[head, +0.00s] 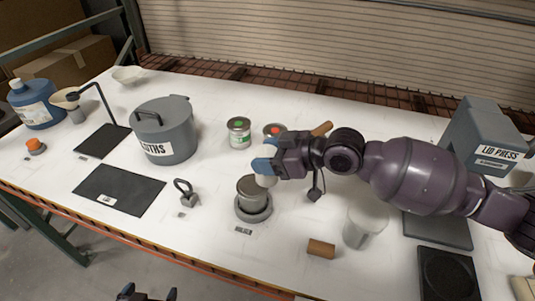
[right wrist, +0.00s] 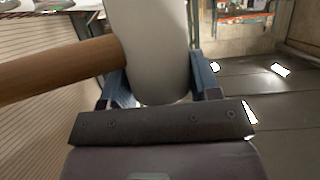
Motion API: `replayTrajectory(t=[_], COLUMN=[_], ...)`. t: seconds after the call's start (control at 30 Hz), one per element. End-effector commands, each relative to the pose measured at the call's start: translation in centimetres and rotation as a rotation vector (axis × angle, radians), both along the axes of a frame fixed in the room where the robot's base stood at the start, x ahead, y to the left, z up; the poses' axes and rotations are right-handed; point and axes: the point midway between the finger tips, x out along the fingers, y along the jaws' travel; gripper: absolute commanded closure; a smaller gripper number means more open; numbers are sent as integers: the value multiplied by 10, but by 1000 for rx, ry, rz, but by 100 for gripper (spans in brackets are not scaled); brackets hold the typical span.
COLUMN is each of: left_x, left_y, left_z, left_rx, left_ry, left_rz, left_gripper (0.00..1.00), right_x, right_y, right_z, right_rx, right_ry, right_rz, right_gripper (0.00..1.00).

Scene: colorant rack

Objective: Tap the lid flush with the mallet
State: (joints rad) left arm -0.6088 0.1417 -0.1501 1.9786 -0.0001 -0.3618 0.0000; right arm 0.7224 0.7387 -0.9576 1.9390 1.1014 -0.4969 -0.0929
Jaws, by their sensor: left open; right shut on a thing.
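My right gripper (head: 268,160) is shut on the mallet by its white head (head: 266,180). In the right wrist view the white mallet head (right wrist: 160,50) sits between the blue fingers, and its wooden handle (right wrist: 60,70) points left. In the head view part of the handle (head: 321,129) shows behind my arm. A grey can (head: 248,192) stands in a round grey holder (head: 253,213). The mallet head overlaps the right side of the can's top; I cannot tell whether they touch or how the lid sits. My left gripper (head: 148,293) is open and empty at the bottom edge.
A grey cloths pot (head: 165,130), dark mats (head: 118,191) and a small black clip-like tool (head: 186,191) lie left. Small tins (head: 239,133) stand behind. A translucent cup (head: 364,228), a cork-coloured cylinder (head: 321,248) and the lid press (head: 485,135) are right.

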Motion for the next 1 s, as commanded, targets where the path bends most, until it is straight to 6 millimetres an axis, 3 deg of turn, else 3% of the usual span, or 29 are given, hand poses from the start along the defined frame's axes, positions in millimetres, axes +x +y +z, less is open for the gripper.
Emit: replayTrajectory(t=[0.23, 0.47, 0.83, 1.0], left_x=[-1, -1, -1, -1], left_y=[0, 0, 0, 0], left_z=[-21, -16, 19, 25], left_rx=[0, 1, 0, 1], left_ry=[4, 5, 4, 7], left_rz=[0, 0, -1, -1], left_gripper=[0, 0, 0, 0], right_x=[0, 0, 0, 0], right_y=[0, 0, 0, 0], right_z=[-30, -22, 19, 28], right_rx=[-1, 0, 2, 1], right_ry=[1, -2, -2, 0], right_rz=[0, -1, 0, 0], right_gripper=[76, 76, 76, 76])
